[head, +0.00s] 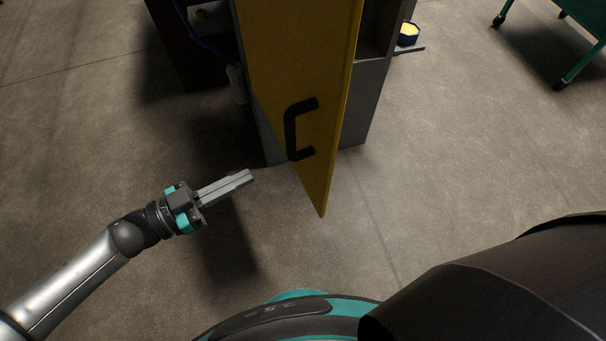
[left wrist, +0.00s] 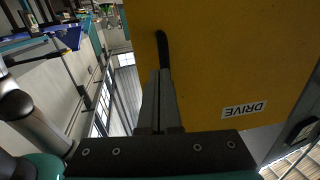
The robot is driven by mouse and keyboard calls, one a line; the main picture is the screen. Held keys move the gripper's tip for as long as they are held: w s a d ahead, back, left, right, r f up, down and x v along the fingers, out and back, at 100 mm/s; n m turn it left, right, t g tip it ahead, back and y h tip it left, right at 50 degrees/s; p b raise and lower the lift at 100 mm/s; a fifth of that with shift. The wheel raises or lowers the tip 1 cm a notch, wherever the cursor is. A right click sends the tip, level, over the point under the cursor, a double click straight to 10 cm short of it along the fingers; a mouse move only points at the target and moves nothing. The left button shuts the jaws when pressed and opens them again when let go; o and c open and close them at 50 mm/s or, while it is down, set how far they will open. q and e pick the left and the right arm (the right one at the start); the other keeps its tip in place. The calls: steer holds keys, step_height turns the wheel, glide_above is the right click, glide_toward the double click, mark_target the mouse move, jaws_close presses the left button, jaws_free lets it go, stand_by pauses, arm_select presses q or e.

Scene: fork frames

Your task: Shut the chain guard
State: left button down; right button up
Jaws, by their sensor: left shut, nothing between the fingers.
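The chain guard (head: 300,65) is a yellow panel with a black handle (head: 291,130). In the head view it stands open, swung out from the grey machine towards me. My left gripper (head: 248,175) is shut and empty, to the left of the guard's lower part and apart from the handle in that view. The left wrist view shows the guard (left wrist: 225,60) close ahead, with a label reading DRIVE. The handle (left wrist: 162,48) is partly hidden there behind the left fingers (left wrist: 160,78). My right gripper is not in view.
The grey machine (head: 367,100) stands behind the guard. A small shelf with a yellow-topped container (head: 408,33) is at its right. A green wheeled cart (head: 580,62) is at the far right. The concrete floor around the left gripper is clear.

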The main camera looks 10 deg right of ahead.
arm_select(q)
steer(key=s+r+m+g, duration=0.1)
steer(key=s+r+g, duration=0.1)
steer(key=s, duration=0.1)
glide_toward(324, 155)
steer(key=shift+h, duration=0.3)
steer(key=d, duration=0.4)
steer(key=w+d, duration=0.1)
steer(key=d, duration=0.1)
steer(key=shift+w+d+f, duration=0.1)
steer(key=shift+d+f, duration=0.2)
steer(key=shift+d, duration=0.05)
steer(key=shift+d, duration=0.1)
